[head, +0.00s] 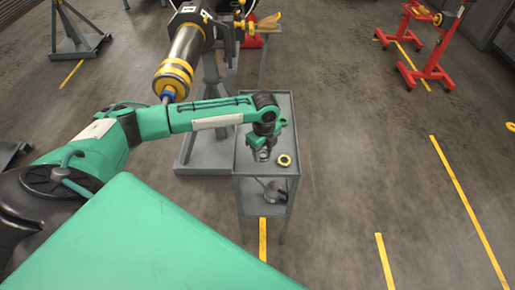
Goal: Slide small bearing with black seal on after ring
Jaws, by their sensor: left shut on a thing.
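My left gripper (262,151) points down over the top of the grey cart and is shut on a small grey ring-like part (263,155). This looks like the small bearing, but its seal is too small to make out. A yellow ring with a dark centre (284,160) lies on the cart top just right of the gripper. The rotor (186,45) is held tilted on a grey stand at upper left. Its near end carries yellow rings (172,78), with a blue part (168,92) and a thin shaft tip below. My right gripper is out of view.
The grey cart (282,105) has a lower shelf with a metal vessel (272,191) on it. The rotor's grey stand (205,150) is close to the cart's left side. Red stands (430,65) are at upper right. The floor to the right is clear, with yellow lines.

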